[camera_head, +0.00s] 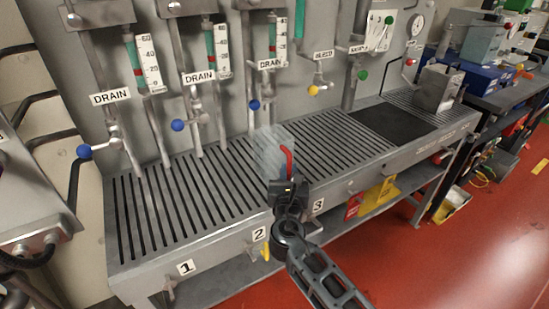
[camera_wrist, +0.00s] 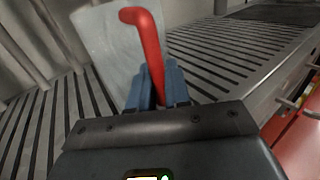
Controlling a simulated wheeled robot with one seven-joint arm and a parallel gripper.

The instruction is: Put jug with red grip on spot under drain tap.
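The jug (camera_head: 267,150) is a clear, pale container with a red grip (camera_head: 288,160). It stands above or on the slatted bench top near the labels 2 and 3; I cannot tell if it touches the slats. My gripper (camera_head: 289,186) is at the red grip, on the jug's near side. In the wrist view the blue fingers (camera_wrist: 157,88) are shut around the lower part of the red grip (camera_wrist: 150,50), with the jug's wall (camera_wrist: 105,45) behind. Drain taps with blue knobs hang at the left (camera_head: 85,151), middle (camera_head: 178,125) and right (camera_head: 254,105).
The slatted bench (camera_head: 185,215) is clear below the left and middle drain taps. A bleed tap with a yellow knob (camera_head: 313,91) hangs right of the drains. A dark mat (camera_head: 390,124) and a grey metal box (camera_head: 437,88) are at the bench's right.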

